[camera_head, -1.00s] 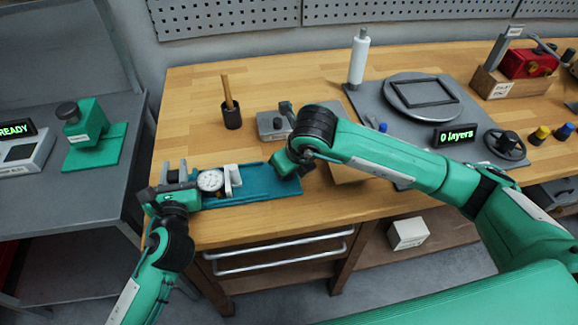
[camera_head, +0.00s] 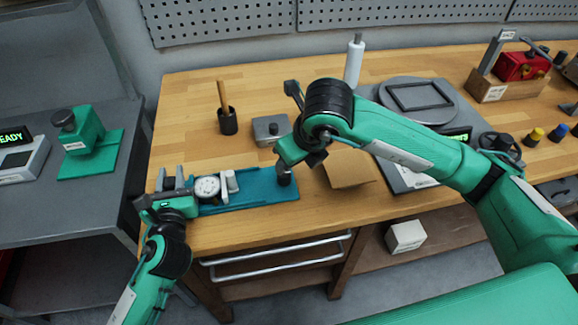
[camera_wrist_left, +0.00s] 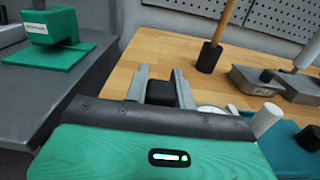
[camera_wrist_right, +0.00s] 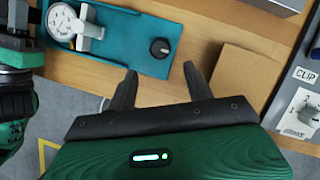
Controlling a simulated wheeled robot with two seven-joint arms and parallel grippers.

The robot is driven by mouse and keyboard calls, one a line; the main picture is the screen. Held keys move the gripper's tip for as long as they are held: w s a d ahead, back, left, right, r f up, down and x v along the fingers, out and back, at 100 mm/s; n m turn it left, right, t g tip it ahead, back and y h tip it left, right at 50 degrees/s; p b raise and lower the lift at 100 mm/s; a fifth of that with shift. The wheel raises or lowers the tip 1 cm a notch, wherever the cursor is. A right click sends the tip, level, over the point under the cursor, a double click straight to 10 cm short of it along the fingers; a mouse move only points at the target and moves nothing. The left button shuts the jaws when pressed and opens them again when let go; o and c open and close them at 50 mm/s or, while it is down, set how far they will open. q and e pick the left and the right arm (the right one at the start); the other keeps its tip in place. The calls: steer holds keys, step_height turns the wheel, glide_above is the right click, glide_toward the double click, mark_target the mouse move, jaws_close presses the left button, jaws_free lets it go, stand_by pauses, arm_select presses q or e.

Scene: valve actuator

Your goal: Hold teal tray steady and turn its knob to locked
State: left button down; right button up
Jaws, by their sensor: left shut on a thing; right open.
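The teal tray (camera_head: 257,189) lies flat near the bench's front left edge and carries a round white dial gauge (camera_head: 207,187) and a white upright clamp (camera_head: 231,181). Its dark knob (camera_head: 284,174) is at the right end; it also shows in the right wrist view (camera_wrist_right: 160,48) with a small pale mark. My left gripper (camera_head: 174,180) is shut on a black block (camera_wrist_left: 161,92) at the tray's left end. My right gripper (camera_wrist_right: 160,84) is open and empty, apart from the knob and close to the tray's right end. I cannot tell the knob's setting.
A grey box (camera_head: 268,129) and a black cup with a wooden stick (camera_head: 228,122) stand behind the tray. A brown cardboard piece (camera_head: 349,170) lies to its right. A white cylinder (camera_head: 354,63) stands farther back. Bare bench lies between the tray and the cup.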

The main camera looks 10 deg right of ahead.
arm_select(q)
steer(key=shift+f, duration=0.2)
arm_select(e)
steer(key=shift+v, duration=1.6)
arm_select(q)
steer(key=c, duration=1.1)
jaws_free()
steer(key=shift+r, duration=0.1)
